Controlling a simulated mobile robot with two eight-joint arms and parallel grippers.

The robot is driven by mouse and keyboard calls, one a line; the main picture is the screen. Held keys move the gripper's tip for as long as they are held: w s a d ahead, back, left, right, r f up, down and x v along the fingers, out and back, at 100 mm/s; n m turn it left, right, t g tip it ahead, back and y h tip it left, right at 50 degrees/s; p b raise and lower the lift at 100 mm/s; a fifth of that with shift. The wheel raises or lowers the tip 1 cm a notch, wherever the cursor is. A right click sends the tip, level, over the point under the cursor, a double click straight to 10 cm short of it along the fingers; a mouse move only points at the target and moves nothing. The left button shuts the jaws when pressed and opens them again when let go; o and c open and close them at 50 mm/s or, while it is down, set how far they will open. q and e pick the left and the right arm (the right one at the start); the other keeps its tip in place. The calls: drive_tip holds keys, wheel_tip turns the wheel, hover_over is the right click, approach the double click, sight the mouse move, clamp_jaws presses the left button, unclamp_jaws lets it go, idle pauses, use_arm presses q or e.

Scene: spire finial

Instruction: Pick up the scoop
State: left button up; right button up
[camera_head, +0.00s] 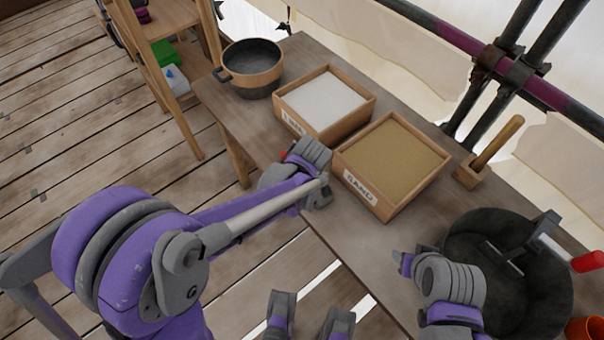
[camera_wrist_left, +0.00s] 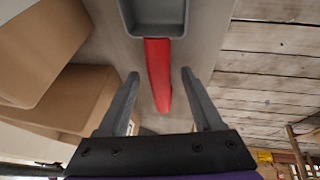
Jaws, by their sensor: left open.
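The scoop shows in the left wrist view with a red handle (camera_wrist_left: 159,75) and a grey pan (camera_wrist_left: 155,18). It lies on the table, and its handle passes between the two fingers of my left gripper (camera_wrist_left: 160,90). The fingers are open, with a gap on both sides of the handle. In the head view my left gripper (camera_head: 303,165) is at the table's front edge beside the two boxes. Only a small red bit of the scoop (camera_head: 284,154) shows there; the rest is hidden. My right gripper (camera_head: 425,275) is at the lower right; its fingers are unclear.
A lime box (camera_head: 325,103) and a sand box (camera_head: 392,157) stand close beside my left gripper. A pot (camera_head: 250,68) stands at the table's far left end. A black tub (camera_head: 470,235), an orange bucket (camera_head: 585,330) and a wooden-handled tool (camera_head: 497,145) are to the right.

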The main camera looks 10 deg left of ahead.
use_arm(q)
clamp_jaws()
drive_tip(key=shift+r, duration=0.1)
idle(0.4)
wheel_tip(320, 180, up, 10)
drive_tip(key=p, duration=0.1)
